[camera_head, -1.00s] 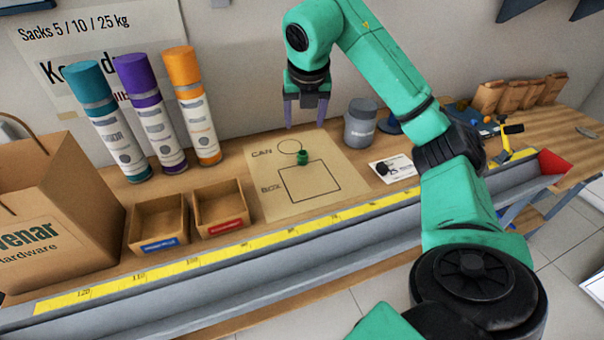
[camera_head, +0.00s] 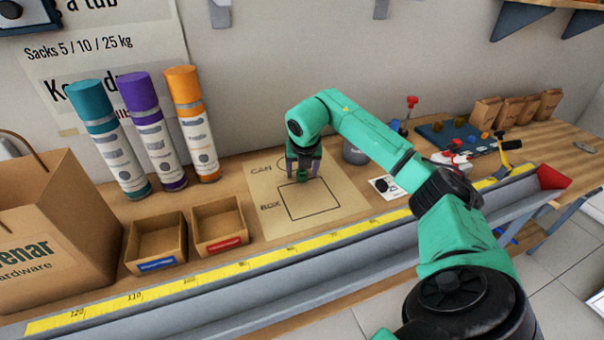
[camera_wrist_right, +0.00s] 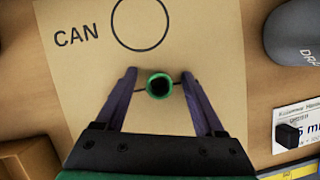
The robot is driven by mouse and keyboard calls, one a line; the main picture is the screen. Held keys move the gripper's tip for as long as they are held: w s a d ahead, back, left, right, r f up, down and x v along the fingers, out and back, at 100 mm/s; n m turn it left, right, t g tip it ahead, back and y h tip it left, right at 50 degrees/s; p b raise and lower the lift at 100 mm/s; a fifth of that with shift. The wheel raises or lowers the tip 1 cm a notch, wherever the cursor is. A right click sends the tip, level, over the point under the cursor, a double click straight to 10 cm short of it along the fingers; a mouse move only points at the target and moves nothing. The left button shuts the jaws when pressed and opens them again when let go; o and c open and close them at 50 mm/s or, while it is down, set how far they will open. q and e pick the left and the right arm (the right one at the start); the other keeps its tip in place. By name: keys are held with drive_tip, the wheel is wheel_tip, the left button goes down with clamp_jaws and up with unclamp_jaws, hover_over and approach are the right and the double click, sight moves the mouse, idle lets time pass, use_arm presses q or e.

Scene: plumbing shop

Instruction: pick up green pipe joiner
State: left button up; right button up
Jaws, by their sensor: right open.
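The green pipe joiner (camera_wrist_right: 159,86) stands on the cardboard sheet, its round opening facing up in the right wrist view, just below the printed CAN circle. In the head view the joiner (camera_head: 303,177) shows partly between the fingers. My right gripper (camera_head: 303,174) is lowered over it, and its fingers are open, one on each side. In the right wrist view the gripper (camera_wrist_right: 160,88) shows a gap between the joiner and each finger. My left gripper is not in view.
The cardboard sheet (camera_head: 266,219) has a printed circle and box. Two small open boxes (camera_head: 157,243) (camera_head: 219,225) stand left of it, with several tall tubes behind. A grey container (camera_head: 355,153) stands right of the gripper. A yellow-scaled rail (camera_head: 250,264) runs along the front.

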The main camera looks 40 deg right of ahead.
clamp_jaws()
drive_tip(key=shift+r, duration=0.15)
